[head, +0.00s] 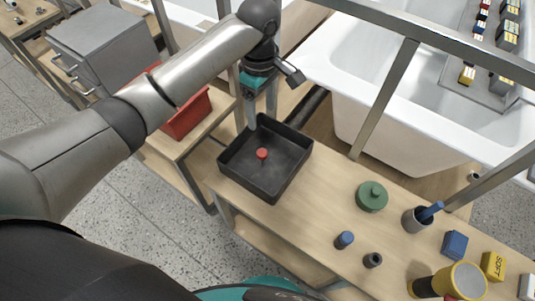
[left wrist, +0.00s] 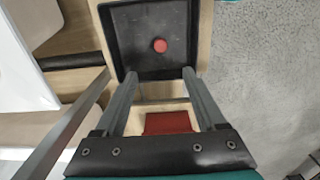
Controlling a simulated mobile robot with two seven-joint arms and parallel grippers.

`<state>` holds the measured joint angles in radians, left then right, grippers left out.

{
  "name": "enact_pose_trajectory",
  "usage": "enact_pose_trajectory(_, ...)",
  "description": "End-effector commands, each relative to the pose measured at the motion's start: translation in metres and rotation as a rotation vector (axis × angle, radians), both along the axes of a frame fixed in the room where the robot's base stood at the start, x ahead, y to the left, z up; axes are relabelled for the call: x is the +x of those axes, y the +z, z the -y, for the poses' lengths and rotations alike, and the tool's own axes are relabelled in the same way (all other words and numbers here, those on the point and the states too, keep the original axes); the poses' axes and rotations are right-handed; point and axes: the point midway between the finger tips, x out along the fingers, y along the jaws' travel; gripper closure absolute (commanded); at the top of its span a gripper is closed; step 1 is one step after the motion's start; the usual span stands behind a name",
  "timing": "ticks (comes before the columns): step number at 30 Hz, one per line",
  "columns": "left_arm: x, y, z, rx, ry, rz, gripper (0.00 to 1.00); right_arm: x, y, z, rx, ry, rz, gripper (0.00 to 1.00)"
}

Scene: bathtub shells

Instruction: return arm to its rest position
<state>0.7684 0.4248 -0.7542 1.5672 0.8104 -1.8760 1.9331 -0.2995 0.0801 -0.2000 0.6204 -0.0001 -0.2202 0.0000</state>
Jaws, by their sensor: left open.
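My left gripper (head: 259,110) hangs at the far edge of a black square tray (head: 236,177) on the wooden bench. In the left wrist view its two grey fingers (left wrist: 160,73) stand apart with nothing between the tips. A small red round piece (head: 262,154) lies inside the tray, clear of the fingers; it also shows in the left wrist view (left wrist: 160,45). My left arm reaches across the left half of the head view. My right gripper is not in view.
A red bin (head: 186,117) and a grey drawer cabinet (head: 102,55) stand left of the tray. Metal frame bars (head: 385,95) and a white bathtub (head: 395,135) lie beyond. A green lidded pot (head: 371,196), a grey cup (head: 415,219) and a blue block (head: 454,244) stand on the right.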

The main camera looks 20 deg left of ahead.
Motion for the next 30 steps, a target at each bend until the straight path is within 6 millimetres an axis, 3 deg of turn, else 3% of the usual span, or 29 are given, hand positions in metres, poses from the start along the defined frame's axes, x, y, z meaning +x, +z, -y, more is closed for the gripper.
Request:
enact_pose_trajectory(17, -0.006, -0.006, 0.005, -0.011, -0.042, 0.001, 0.28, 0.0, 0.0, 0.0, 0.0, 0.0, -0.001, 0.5)
enact_pose_trajectory(30, -0.085, -0.064, 0.053, -0.142, -0.657, 0.162, 0.28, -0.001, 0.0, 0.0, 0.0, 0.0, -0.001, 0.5)
